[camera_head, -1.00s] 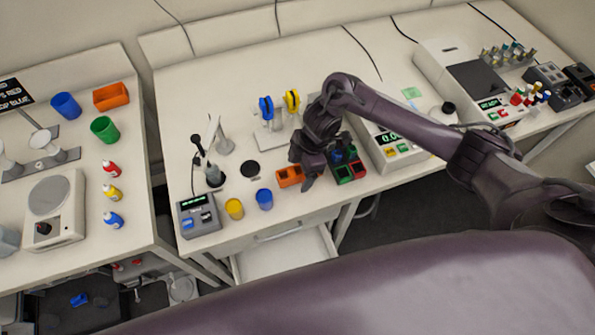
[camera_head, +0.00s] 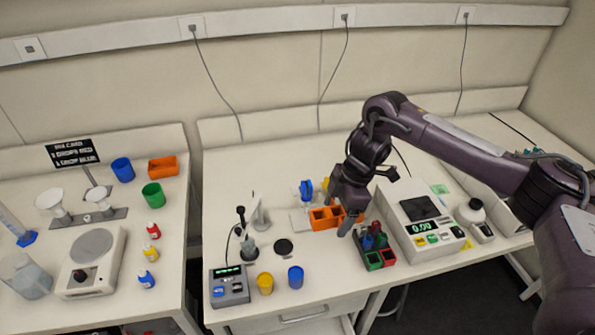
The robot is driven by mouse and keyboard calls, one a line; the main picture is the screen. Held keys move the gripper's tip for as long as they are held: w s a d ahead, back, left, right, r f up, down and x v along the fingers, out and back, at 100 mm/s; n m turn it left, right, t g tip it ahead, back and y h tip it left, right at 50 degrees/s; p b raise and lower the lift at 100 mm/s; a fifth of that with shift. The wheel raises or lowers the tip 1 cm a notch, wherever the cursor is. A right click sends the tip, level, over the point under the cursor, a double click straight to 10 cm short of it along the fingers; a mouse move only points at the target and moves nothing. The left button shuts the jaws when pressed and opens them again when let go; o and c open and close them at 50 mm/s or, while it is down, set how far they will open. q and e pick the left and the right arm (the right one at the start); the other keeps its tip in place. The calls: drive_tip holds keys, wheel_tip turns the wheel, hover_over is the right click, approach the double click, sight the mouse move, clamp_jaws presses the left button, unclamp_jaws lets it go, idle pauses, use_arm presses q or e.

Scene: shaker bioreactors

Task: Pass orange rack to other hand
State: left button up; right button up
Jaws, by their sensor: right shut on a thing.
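An orange rack (camera_head: 322,218) with open square compartments is over the middle bench. My right gripper (camera_head: 343,217) comes down from the right and is shut on the rack's right end. The rack looks roughly level, and I cannot tell whether it touches the bench. The gripper hides part of its right side. My left gripper is not in view. Another orange container (camera_head: 163,167) sits at the back of the left bench.
A green and red rack with vials (camera_head: 374,258) stands just right of the orange rack. Blue (camera_head: 295,277) and yellow (camera_head: 265,283) cups stand near the front edge. A meter (camera_head: 230,287) and a scale (camera_head: 425,228) flank them. Blue and yellow pipettes (camera_head: 306,190) stand behind.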

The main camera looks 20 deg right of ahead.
sight(329, 223)
drive_tip(key=shift+r, duration=0.1)
drive_tip(key=shift+s+a+b, duration=0.1)
drive_tip(key=shift+b, duration=0.2)
drive_tip(key=f+m+b, duration=0.1)
drive_tip(key=m+b, duration=0.1)
drive_tip(key=s+a+m+t+b, duration=0.1)
drive_tip(key=m+b, duration=0.1)
drive_tip(key=a+f+m+b, duration=0.1)
drive_tip(key=m+b, duration=0.1)
drive_tip(key=shift+s+a+f+m+t+h, duration=0.2)
drive_tip(key=shift+a+f+m+t+h, duration=0.1)
drive_tip(key=shift+m+t, duration=0.1)
use_arm(q)
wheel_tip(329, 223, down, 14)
drive_tip(key=b, duration=0.8)
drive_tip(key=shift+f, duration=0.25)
use_arm(e)
drive_tip(key=s+a+f+m+t+h, duration=0.1)
drive_tip(key=s+a+f+m+h, duration=0.1)
drive_tip(key=m, duration=0.8)
drive_tip(key=shift+s+f+m+h, duration=0.3)
drive_tip(key=shift+s+f, duration=0.6)
drive_tip(key=shift+s, duration=0.2)
